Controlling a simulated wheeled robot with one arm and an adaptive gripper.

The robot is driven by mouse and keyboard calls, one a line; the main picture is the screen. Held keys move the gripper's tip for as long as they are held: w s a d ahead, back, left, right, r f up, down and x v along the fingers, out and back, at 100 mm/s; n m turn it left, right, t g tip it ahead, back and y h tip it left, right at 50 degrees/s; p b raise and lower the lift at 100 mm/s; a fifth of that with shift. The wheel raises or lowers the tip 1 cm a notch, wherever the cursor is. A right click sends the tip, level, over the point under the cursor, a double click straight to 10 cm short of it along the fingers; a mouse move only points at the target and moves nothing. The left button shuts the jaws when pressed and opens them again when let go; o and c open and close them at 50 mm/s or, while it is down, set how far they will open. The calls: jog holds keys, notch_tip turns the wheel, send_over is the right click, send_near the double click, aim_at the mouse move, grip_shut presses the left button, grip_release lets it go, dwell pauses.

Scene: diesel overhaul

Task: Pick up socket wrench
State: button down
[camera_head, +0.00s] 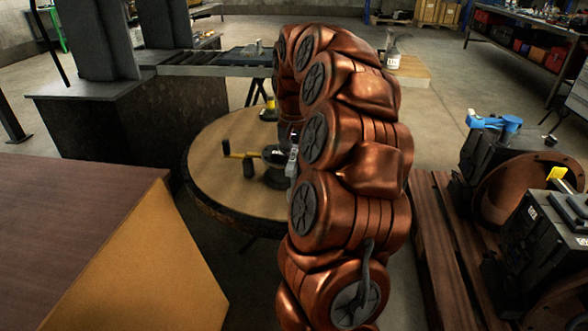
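I cannot make out a socket wrench for certain. On the round wooden table (215,185) stands a dark tool with a yellow bar and black knobs (243,156); I cannot tell what it is. My copper-coloured arm rises in the middle of the view and bends over towards the table. The end of my arm, with a small grey part that may be my gripper (292,160), is beside the dark tool at the table's right side. My arm hides most of it, so its fingers and anything between them are not clear.
A brown-topped box (80,215) fills the lower left. A dark machine (140,105) stands behind the round table. Engine parts (530,220) sit on a wooden pallet (445,255) at right. A bottle (393,55) stands on a board behind my arm. Open floor lies at upper right.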

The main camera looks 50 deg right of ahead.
jog(key=shift+r, duration=0.65)
jog(key=s+a+r, duration=0.1)
jog(key=s+a, duration=0.9)
jog(key=a, duration=0.2)
jog(key=shift+a+r+b, duration=0.2)
jog(key=shift+b, duration=0.1)
jog(key=c, duration=1.7)
grip_release()
grip_shut()
